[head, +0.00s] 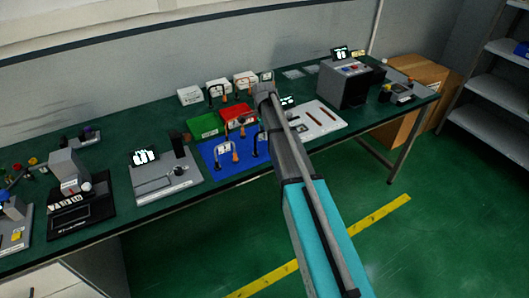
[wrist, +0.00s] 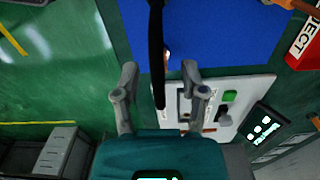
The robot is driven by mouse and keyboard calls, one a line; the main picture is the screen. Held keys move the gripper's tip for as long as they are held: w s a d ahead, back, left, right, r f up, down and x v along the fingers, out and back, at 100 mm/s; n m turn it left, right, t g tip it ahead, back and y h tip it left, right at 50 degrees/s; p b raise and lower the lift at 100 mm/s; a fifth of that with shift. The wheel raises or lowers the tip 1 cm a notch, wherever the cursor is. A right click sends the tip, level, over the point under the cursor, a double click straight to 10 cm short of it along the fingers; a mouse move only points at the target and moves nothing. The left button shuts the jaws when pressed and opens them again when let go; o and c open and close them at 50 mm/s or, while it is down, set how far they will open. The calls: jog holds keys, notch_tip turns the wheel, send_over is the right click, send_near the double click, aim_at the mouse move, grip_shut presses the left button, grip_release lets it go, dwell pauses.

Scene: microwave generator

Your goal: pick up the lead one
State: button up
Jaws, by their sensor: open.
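In the wrist view my gripper (wrist: 160,72) is open. A thin dark strip, likely a black lead (wrist: 157,50), runs between the fingers with visible gaps on both sides. Behind it is the blue mat (wrist: 222,38). Others stand near the green and red trays. I cannot read which is lead one. My arm covers the mat's right side, and my fingertips are hidden there.
The red REJECT tray (wrist: 303,45) and a pale panel (wrist: 225,105) lie close to my gripper. In the head view are a green tray (head: 204,125), white boxes (head: 190,95), a grey stand (head: 165,178) and a dark instrument (head: 345,85). The green floor in front is mostly clear.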

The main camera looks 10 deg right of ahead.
jog(key=shift+f, duration=0.5)
grip_shut()
dwell(0.3)
